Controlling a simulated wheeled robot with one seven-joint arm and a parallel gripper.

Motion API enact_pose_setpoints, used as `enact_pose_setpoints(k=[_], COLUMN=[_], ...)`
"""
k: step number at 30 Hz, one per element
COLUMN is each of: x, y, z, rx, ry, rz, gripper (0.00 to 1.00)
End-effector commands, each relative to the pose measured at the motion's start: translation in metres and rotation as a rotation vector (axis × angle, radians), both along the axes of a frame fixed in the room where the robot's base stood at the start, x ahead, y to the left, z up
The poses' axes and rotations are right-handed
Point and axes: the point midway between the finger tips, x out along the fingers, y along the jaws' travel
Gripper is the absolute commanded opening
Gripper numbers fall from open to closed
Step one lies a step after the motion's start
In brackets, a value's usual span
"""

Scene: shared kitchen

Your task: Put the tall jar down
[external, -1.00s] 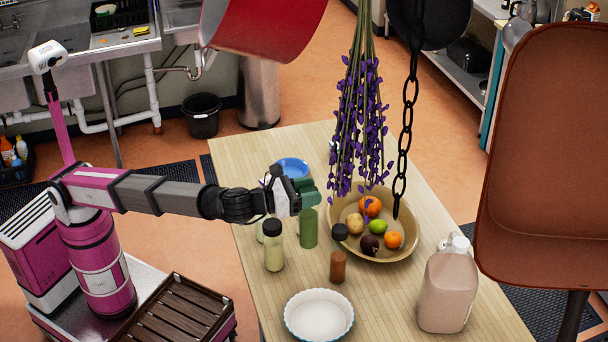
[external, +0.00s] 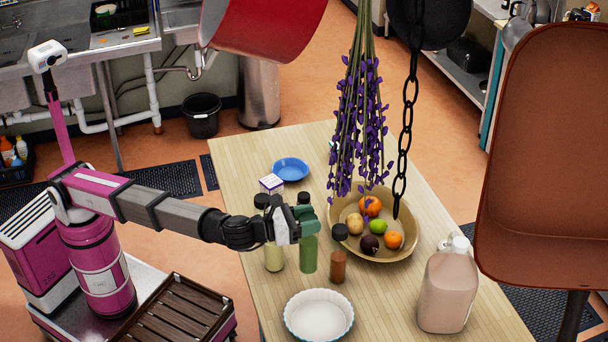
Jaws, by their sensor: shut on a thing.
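The tall green jar (external: 309,256) is upright between a pale yellow jar and a brown jar. My gripper (external: 306,222) is shut on its upper part, coming in from the left. The gripper hides part of the jar. The jar's base is at or very near the wooden table top (external: 245,180); I cannot tell whether it touches.
The pale yellow jar (external: 274,258) stands close on the left, the brown jar (external: 338,266) close on the right. A fruit bowl (external: 405,247), white dish (external: 319,315), blue bowl (external: 291,169), small box (external: 271,184) and jug (external: 447,290) share the table. Lavender (external: 360,130) and a chain (external: 405,130) hang above.

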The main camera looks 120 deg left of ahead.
Motion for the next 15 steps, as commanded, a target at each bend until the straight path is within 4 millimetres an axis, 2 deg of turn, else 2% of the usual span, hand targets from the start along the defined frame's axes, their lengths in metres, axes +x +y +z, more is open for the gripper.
enact_pose_setpoints(k=[9, 15], x=[0.029, 0.040], y=[-0.055, -0.080], z=[-0.035, -0.053], rx=[0.001, 0.001], ry=[0.001, 0.000], rz=[-0.002, 0.000], gripper=[0.00, 0.00])
